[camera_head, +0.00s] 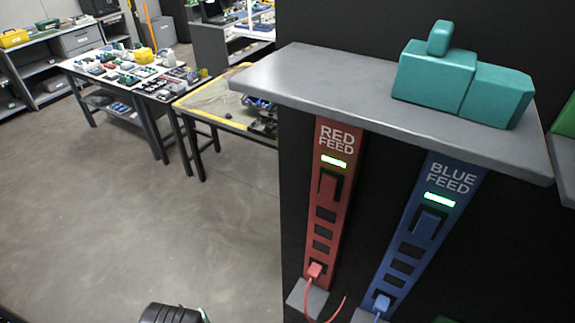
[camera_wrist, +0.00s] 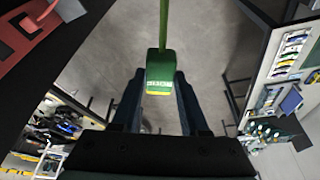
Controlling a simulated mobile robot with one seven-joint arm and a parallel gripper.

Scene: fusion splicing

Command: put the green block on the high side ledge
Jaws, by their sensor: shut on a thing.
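My gripper (camera_wrist: 160,82) is shut on a green block (camera_wrist: 160,66) with a pale label and a yellow lower edge, held between the dark fingertips. A green cable or strip runs from the block to the top of the wrist view. In the head view, a dark part of my arm shows at the bottom edge; the held block is not clearly visible there. A grey ledge (camera_head: 330,78) sits high above the red and blue feed strips. Teal blocks (camera_head: 437,72) lie on its right half. A second ledge (camera_head: 563,160) is cut off at the right edge, with a green thing (camera_head: 567,122) above it.
The red feed strip (camera_head: 327,190) and blue feed strip (camera_head: 428,215) run below the ledge, each with a plug and cable at its foot. The ledge's left part is bare. Work tables (camera_head: 215,110) stand at the back left. Open floor (camera_head: 110,215) lies between.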

